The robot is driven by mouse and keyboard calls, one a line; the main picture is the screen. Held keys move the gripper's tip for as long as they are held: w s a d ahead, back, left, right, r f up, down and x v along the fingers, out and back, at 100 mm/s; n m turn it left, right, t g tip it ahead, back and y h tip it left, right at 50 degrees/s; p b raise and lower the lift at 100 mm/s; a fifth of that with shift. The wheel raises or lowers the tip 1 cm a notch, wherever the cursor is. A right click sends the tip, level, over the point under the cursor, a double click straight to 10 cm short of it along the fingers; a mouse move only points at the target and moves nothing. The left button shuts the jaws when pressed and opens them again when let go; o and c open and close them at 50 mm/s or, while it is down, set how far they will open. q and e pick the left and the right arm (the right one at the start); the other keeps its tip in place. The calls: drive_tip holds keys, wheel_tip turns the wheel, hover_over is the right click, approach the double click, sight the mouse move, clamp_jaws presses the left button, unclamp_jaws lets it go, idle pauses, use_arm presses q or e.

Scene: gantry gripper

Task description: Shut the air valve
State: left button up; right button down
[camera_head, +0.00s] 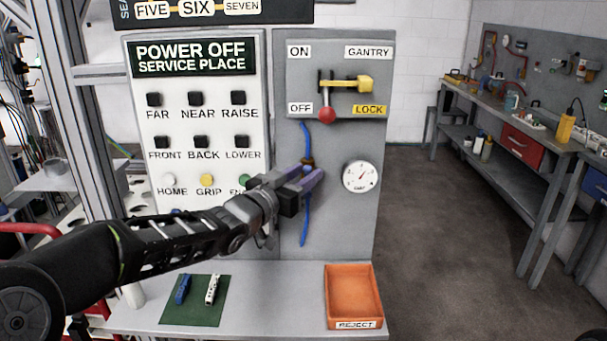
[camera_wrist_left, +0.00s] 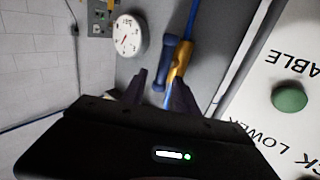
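The air valve (camera_head: 307,162) sits on a blue air line on the grey panel, largely hidden behind my left gripper (camera_head: 312,180). In the left wrist view the valve has a yellow body (camera_wrist_left: 180,64) and a dark blue handle (camera_wrist_left: 166,62), which appears to lie roughly along the blue line. My left gripper (camera_wrist_left: 160,94) is open in the wrist view, its two fingers apart on either side of the handle's near end. I cannot tell whether they touch it. My right gripper is not in view.
A round gauge (camera_head: 361,177) is right of the valve. The gantry lever (camera_head: 345,84) with its red knob and yellow lock is above. A button panel (camera_head: 195,130) is on the left. An orange reject tray (camera_head: 353,292) and a green mat (camera_head: 197,312) are on the shelf below.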

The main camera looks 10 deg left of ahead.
use_arm(q)
drive_tip(key=shift+c, duration=0.6)
clamp_jaws()
